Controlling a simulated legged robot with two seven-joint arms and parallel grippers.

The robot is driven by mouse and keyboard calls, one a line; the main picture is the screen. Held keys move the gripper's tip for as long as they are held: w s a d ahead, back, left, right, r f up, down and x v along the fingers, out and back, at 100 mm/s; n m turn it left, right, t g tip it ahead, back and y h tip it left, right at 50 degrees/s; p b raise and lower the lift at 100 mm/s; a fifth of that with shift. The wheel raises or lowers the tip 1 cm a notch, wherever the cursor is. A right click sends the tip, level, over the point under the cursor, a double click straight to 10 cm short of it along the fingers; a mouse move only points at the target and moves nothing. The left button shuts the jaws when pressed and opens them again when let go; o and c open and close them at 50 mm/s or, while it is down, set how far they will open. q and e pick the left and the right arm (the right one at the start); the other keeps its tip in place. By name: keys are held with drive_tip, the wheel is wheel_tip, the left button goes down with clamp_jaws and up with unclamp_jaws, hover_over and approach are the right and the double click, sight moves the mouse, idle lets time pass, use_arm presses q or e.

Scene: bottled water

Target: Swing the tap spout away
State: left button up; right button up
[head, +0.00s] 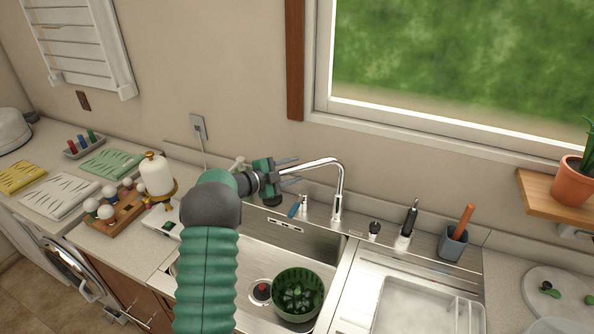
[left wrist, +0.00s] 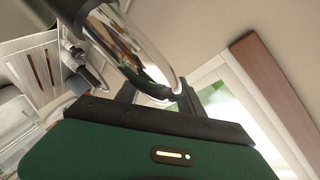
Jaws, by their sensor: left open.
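The chrome tap spout (head: 325,163) rises from the sink deck and arches left over the left basin. My left gripper (head: 292,171) is at the spout's left end, with its jaws apart above and below it. In the left wrist view the spout (left wrist: 118,42) shows large and close, running down to between the two dark fingers of the gripper (left wrist: 158,95). I cannot tell whether the fingers touch it. The tap's blue-tipped lever (head: 294,209) is left of its base. My right gripper is not in view.
A green bowl with leaves (head: 296,295) sits in the left basin (head: 255,254). A soap dispenser (head: 408,222) and a grey cup with an orange-handled tool (head: 454,244) stand right of the tap. The window is behind.

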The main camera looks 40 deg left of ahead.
use_arm(q)
drive_tip(key=b+v, duration=0.3)
drive_tip(key=v, duration=1.2)
drive_tip(key=shift+s, duration=0.15)
drive_tip(key=shift+r, duration=0.15)
